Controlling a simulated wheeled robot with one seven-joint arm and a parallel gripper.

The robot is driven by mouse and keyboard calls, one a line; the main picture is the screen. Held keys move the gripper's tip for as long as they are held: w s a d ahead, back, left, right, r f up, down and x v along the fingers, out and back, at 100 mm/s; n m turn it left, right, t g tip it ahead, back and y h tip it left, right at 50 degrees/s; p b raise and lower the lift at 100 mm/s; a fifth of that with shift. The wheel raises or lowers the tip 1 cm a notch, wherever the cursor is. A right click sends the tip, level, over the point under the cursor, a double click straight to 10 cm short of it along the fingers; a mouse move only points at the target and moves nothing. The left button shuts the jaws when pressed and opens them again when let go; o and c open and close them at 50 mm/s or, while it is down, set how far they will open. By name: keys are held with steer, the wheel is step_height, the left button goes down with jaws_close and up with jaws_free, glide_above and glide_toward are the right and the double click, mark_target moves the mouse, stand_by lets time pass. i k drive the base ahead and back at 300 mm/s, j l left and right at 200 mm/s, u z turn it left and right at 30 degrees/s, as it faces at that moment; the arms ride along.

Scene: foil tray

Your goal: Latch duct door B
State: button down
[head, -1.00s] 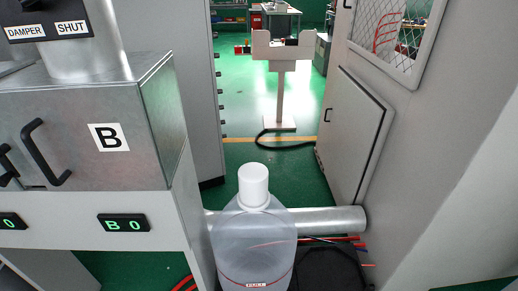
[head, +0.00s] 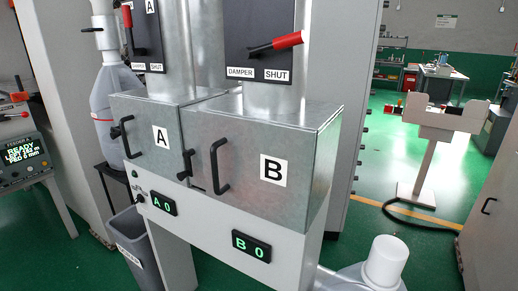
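Duct door B (head: 245,175) is the front of a grey metal box with a white B label (head: 273,171). It looks closed against the box, though I cannot tell whether it sits fully flush. A black bar handle (head: 219,167) stands on its left part. A small black latch (head: 185,166) sits at its left edge, beside box A; whether it is engaged is too small to tell. Below, a green display (head: 252,247) reads B 0. Above, the damper lever (head: 287,41) has a red grip pointing right, over a plate reading DAMPER SHUT. My gripper is not in view.
Duct door A (head: 161,165) with its handle is at left. A feeder panel (head: 20,148) stands at far left and a grey bin (head: 138,240) below. A white-capped jug (head: 386,262) stands low at right.

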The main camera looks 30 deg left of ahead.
mark_target(187, 154)
steer(key=u, duration=1.3)
steer(key=i+j, duration=0.6)
steer(key=j, duration=0.15)
steer(key=i+j+z, duration=0.1)
steer(key=i+j, duration=0.15)
steer(key=j, duration=0.15)
